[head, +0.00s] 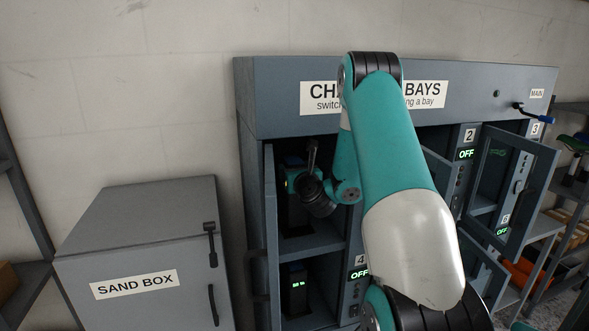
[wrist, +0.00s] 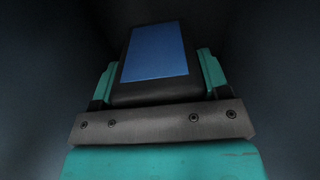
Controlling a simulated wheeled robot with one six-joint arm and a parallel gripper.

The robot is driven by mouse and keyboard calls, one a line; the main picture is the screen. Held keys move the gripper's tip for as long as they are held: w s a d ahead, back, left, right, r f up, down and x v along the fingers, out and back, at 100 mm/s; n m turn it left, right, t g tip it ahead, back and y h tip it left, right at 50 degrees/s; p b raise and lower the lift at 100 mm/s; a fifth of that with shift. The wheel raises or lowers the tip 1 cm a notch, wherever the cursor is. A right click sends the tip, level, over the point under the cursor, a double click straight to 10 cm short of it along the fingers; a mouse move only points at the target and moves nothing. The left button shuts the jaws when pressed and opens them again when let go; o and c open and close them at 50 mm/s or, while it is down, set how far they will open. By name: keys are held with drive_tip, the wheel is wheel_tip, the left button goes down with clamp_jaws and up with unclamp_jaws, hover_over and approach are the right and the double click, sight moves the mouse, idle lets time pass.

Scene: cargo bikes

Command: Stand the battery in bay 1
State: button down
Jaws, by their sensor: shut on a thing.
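The battery (wrist: 153,52) is a dark block with a blue panel, held between the teal fingers of my gripper (wrist: 158,80) in the wrist view. In the head view the battery (head: 294,214) shows as a dark upright block inside bay 1 (head: 322,243), the open upper left compartment. My arm reaches into this bay from the front right, and my wrist partly covers the battery. Whether its base touches the bay floor is too dark to tell. The bay 1 number and switch are hidden behind my arm.
The bay 1 door (head: 270,215) stands open at the left. Below, bay 4 holds another dark battery (head: 298,292) with green lights, and its display (head: 358,274) reads OFF. Bay 2's display (head: 466,154) reads OFF. Open doors (head: 497,175) stick out at right. A sand box (head: 140,250) stands left.

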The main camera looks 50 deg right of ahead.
drive_tip(key=shift+s+f+b, duration=0.2)
drive_tip(key=shift+f+b, duration=0.2)
drive_tip(key=shift+f, duration=0.25)
drive_tip(key=shift+f, duration=0.15)
drive_tip(key=shift+c, duration=0.5)
unclamp_jaws()
drive_tip(key=shift+f, duration=0.1)
